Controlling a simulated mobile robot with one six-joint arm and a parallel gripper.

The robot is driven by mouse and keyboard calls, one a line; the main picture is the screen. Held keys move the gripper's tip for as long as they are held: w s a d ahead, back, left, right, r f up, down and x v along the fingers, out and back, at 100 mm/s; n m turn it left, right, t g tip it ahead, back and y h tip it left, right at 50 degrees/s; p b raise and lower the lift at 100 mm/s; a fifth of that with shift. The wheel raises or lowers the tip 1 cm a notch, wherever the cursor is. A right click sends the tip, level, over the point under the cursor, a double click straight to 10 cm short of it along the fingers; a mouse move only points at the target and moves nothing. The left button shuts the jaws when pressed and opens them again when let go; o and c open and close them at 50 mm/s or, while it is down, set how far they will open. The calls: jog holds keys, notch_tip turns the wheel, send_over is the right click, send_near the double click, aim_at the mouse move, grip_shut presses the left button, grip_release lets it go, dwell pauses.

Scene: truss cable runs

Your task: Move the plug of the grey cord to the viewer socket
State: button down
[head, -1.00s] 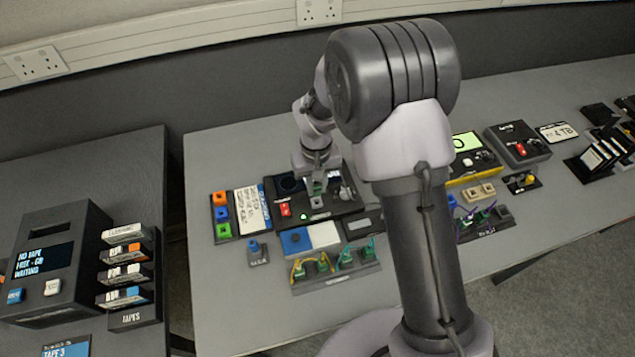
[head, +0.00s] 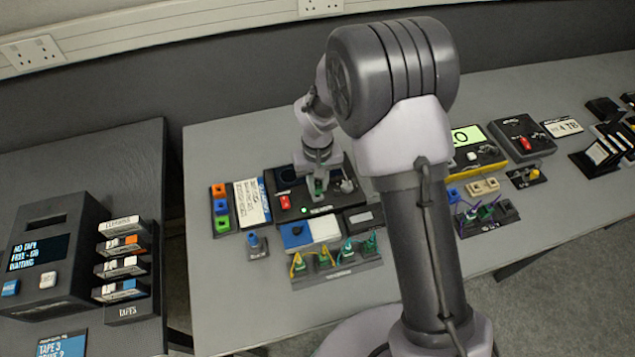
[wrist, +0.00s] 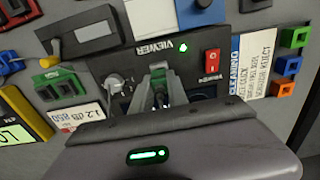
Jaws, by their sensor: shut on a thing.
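The viewer (wrist: 145,50) is a dark box with a red switch (wrist: 211,62) and a lit green lamp (wrist: 183,47) in the wrist view. It also shows in the head view (head: 322,207), under my arm. My gripper (wrist: 158,90) is over the viewer's panel, between a grey knob-like part and a dark round part. In the head view my gripper (head: 319,178) points down, shut on a small green plug (head: 320,188). The plug's lower end and any socket under it are hidden. I cannot make out the grey cord.
A rack (head: 338,272) with several green plugs on yellow and teal cords stands in front of the viewer. A blue and white block (head: 309,233) lies between them. Coloured blocks (head: 221,208) and a label card (head: 252,204) are to the left.

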jog(key=shift+f+b, duration=0.75)
jog(key=shift+f, duration=0.05)
dwell(0.9)
jog(key=c, duration=1.2)
grip_release()
jog(key=shift+r+p, duration=1.8)
jog(key=shift+r, duration=0.7)
notch_tip(320, 180, up, 4)
jog(key=p, duration=0.2)
jog(key=shift+f+p, duration=0.15)
jog(key=shift+p, duration=0.25)
